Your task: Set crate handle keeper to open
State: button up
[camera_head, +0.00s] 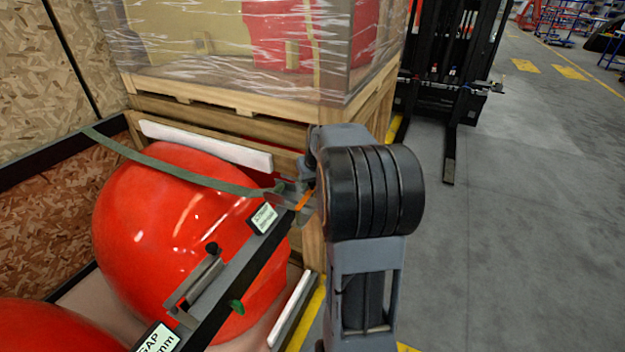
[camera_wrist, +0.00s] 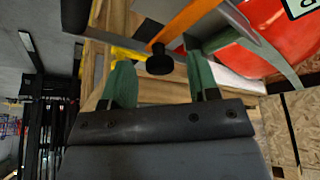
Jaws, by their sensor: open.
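In the wrist view, an orange lever (camera_wrist: 188,22) with a black round knob (camera_wrist: 160,62) at its end crosses in front of my gripper (camera_wrist: 163,72). My gripper is open, with green-padded fingers on either side of the knob. Whether they touch it I cannot tell. The lever appears to be the crate handle keeper; its name is not marked. In the head view, a small part of the orange lever (camera_head: 306,199) shows at the right end of the crate's dark bar (camera_head: 237,262), beside my arm. My arm hides most of that spot.
Red nosecones (camera_head: 175,225) lie behind the bar, with a green strap (camera_head: 190,176) across one. A wrapped pallet load (camera_head: 240,45) stands behind; a forklift (camera_head: 450,75) is back right. Floor at right is clear.

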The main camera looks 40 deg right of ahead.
grip_shut()
dwell(0.4)
jog(key=shift+s+d, duration=0.1)
jog(key=shift+s, duration=0.05)
